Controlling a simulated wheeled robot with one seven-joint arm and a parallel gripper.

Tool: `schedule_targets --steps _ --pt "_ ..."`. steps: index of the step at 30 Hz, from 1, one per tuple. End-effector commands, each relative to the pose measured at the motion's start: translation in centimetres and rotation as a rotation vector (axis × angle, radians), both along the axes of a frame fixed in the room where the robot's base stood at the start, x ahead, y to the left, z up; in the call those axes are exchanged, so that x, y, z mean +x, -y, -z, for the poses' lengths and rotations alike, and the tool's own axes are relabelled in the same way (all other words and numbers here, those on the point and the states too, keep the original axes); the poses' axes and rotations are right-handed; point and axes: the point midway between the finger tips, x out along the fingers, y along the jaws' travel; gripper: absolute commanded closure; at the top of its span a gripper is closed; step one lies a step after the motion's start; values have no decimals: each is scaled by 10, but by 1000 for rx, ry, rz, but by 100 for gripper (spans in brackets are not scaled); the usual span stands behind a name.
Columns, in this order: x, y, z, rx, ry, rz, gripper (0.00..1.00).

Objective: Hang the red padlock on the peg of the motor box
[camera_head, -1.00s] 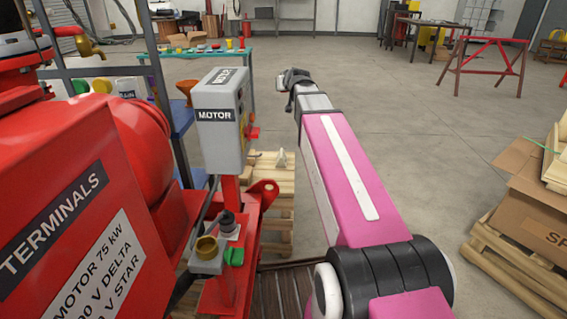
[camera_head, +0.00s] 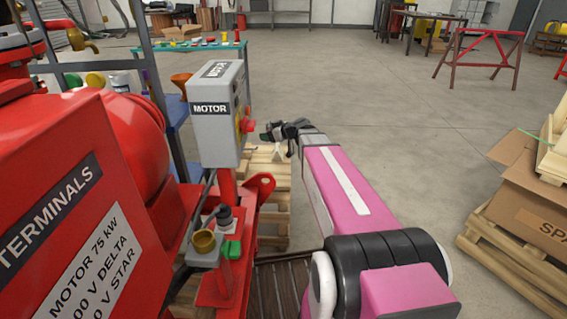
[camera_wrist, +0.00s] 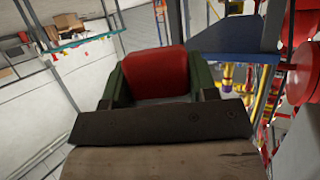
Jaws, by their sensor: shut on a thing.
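The grey motor box (camera_head: 212,135) stands on a red post at left centre of the head view, labelled MOTOR. On its right side are small yellow and red parts (camera_head: 246,124); I cannot make out which of them is the peg. My gripper (camera_head: 268,134) is just right of these parts, at about their height, with a small gap visible in the picture. In the wrist view, my gripper (camera_wrist: 158,78) has its green fingers shut on the red padlock (camera_wrist: 158,62). The padlock's shackle is hidden, and the padlock is not clear in the head view.
The red motor housing (camera_head: 70,215) fills the left. A brass cup (camera_head: 204,241) and green part sit below the box. Cartons (camera_head: 525,200) are at the right. The floor between is clear.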

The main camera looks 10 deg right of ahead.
Motion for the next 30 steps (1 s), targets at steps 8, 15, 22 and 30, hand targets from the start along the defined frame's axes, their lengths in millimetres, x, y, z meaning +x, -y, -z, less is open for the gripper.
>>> schedule_targets --steps 8,15,22,30 --pt "-37 -26 64 0 -1 -318 79" --pt "-62 -37 91 -1 0 -469 79" --pt "-66 -38 95 -2 1 -492 79" --pt "-62 -34 98 -3 0 -489 79"
